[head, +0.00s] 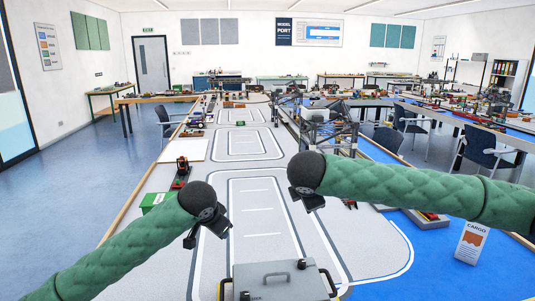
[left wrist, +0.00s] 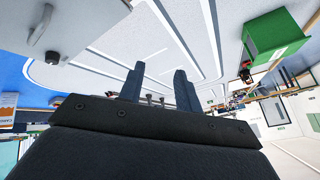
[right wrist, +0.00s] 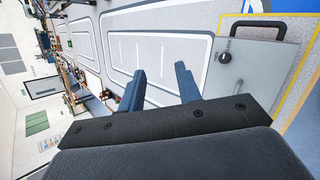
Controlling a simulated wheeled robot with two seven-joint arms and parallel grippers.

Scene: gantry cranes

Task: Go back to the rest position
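My left gripper (head: 208,228) is above the grey model-road table (head: 264,246), left of the middle lane. In the left wrist view its two dark blue fingers (left wrist: 160,86) stand apart with nothing between them. My right gripper (head: 306,197) is above the table, a little farther right and farther back. In the right wrist view its fingers (right wrist: 158,88) are also apart and empty. Both arms reach in over the table, and neither gripper touches anything that I can see.
A grey case (head: 280,284) with a handle lies at the table's near edge. A green box (head: 156,201) is left of my left gripper. A grey gantry crane (head: 330,133) stands behind my right gripper. A cargo sign (head: 471,243) is at the right. The marked lanes between are clear.

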